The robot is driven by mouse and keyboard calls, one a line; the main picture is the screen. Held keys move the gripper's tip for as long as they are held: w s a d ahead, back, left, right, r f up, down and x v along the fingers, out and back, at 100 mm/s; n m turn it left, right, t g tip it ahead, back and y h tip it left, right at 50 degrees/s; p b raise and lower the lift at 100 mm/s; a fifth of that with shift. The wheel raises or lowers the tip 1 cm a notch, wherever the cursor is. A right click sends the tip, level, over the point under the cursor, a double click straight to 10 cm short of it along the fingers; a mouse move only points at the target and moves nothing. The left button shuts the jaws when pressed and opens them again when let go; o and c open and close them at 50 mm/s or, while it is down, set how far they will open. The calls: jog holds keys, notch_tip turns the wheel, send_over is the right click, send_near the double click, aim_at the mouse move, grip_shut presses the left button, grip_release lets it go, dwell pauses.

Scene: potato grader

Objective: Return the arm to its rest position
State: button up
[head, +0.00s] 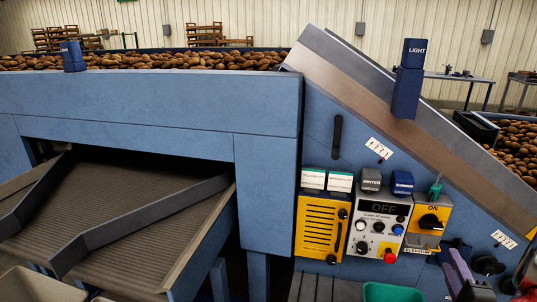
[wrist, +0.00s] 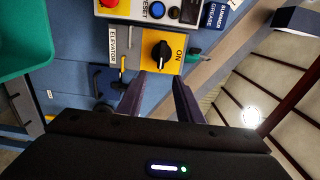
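My gripper (wrist: 157,92) shows at the bottom of the wrist view with its two purple fingers apart and nothing between them. In the head view my gripper (head: 460,268) is at the lower right, below the yellow elevator switch panel (head: 441,208). In the wrist view the black rotary knob (wrist: 160,52) on that panel lies just beyond the fingertips, beside the "ON" label. A gap seems to separate fingers and knob, though its depth is hard to judge. The rest of my arm is mostly out of view.
The control box (head: 380,228) with its red button (head: 390,257) stands left of the elevator panel. A sloped conveyor (head: 400,105) rises above. A green bin (head: 392,292) is below. Potatoes (head: 140,61) lie on the blue grader (head: 150,100).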

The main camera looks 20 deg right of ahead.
jog(key=s+f+n+g+y, duration=0.2)
jog(key=s+f+n+g, duration=0.6)
jog(key=f+g, duration=0.4)
jog(key=w+a+r+n+y, duration=0.2)
jog(key=a+r+n, duration=0.3)
jog(key=a, duration=0.9)
jog(key=w+a+r+n+t+y, duration=0.1)
jog(key=a+r+n, duration=0.4)
jog(key=a, duration=1)
jog(key=w+a+r+n+t+y, duration=0.1)
jog(key=w+a+r+n+y, duration=0.2)
jog(key=a, duration=1.2)
notch_tip(320, 180, up, 6)
jog(key=n+y, duration=0.1)
jog(key=n, duration=0.2)
jog(key=shift+w+a, duration=0.2)
jog(key=shift+w, duration=0.05)
jog(key=shift+r, duration=0.1)
